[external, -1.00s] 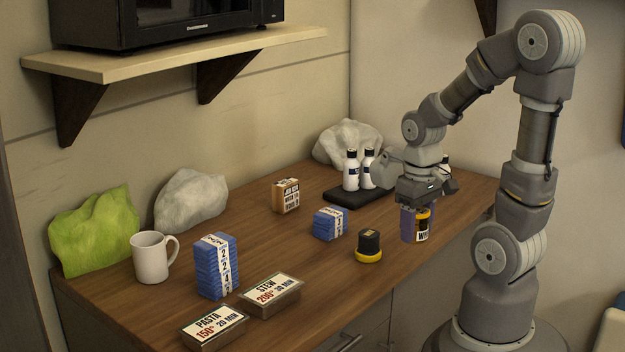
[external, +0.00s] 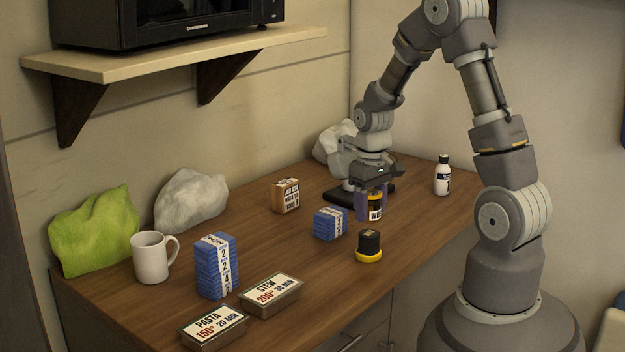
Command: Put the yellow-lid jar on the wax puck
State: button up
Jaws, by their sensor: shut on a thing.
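My gripper (external: 372,203) is shut on the yellow-lid jar (external: 376,210), which has a yellow-orange top band and a white label with dark print. The jar is upright; I cannot tell whether its bottom touches the counter. A bluish finger covers its left side. A black block on a round yellow base (external: 369,255), which looks like the wax puck, stands on the counter just in front of and below the jar, apart from it.
A blue labelled pack (external: 330,224) stands close left of the jar. A black tray (external: 338,196) is behind my gripper, partly hidden. A white bottle (external: 442,176) stands to the right. Tins (external: 270,296), a tall blue stack (external: 216,266) and a mug (external: 151,258) are front left.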

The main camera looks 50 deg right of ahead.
aim_at(371, 219)
jog(key=shift+f+b, duration=0.55)
jog(key=shift+f, duration=1.05)
jog(key=shift+f, duration=0.1)
jog(key=shift+f, duration=0.15)
jog(key=o, duration=1)
jog(key=shift+r, duration=0.2)
